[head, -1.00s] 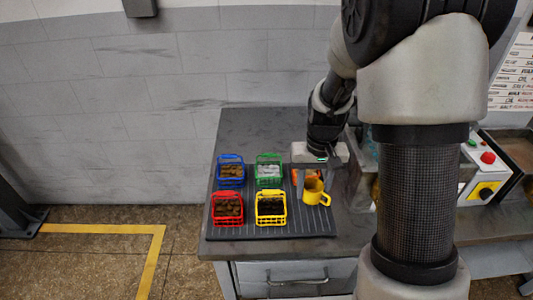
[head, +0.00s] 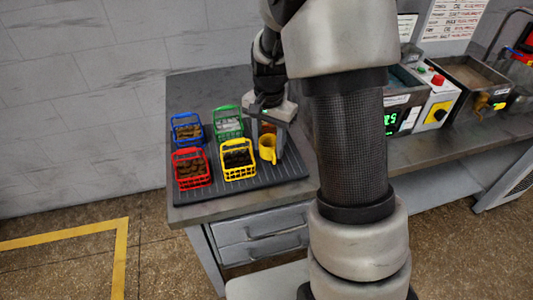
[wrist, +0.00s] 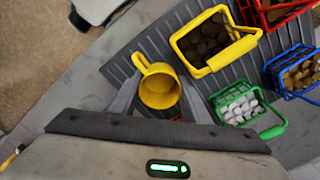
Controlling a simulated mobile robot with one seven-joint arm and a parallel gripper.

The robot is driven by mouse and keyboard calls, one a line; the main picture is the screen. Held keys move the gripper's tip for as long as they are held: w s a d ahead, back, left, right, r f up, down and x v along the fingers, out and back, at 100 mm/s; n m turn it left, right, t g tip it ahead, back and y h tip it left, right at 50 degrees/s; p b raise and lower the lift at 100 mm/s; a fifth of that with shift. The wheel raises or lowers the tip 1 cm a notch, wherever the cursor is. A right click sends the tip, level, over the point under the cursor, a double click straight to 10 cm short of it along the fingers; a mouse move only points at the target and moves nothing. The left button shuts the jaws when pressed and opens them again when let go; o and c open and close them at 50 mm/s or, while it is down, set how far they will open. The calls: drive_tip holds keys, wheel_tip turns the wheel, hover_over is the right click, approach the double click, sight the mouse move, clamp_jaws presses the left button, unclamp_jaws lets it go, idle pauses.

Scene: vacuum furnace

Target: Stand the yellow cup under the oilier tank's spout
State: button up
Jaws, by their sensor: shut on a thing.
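The yellow cup (head: 266,150) is upright over the ribbed mat, at its right side in the head view. It also shows in the wrist view (wrist: 160,91), with its handle toward the top left. My gripper (head: 268,138) reaches down to it, and its fingers (wrist: 158,100) are shut on the cup from either side. I cannot tell whether the cup's base touches the mat.
Blue (head: 187,130), green (head: 228,122), red (head: 191,170) and yellow (head: 238,160) baskets with contents stand left of the cup on the mat (head: 285,168). Right of my arm are a control box (head: 437,100) with a red button and a metal basin (head: 470,80).

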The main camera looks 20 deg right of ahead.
sight(269, 154)
drive_tip(key=shift+f, duration=1.65)
drive_tip(key=shift+f+b, duration=0.2)
drive_tip(key=shift+b, duration=0.1)
drive_tip(key=o, duration=0.9)
drive_tip(key=shift+c, duration=0.2)
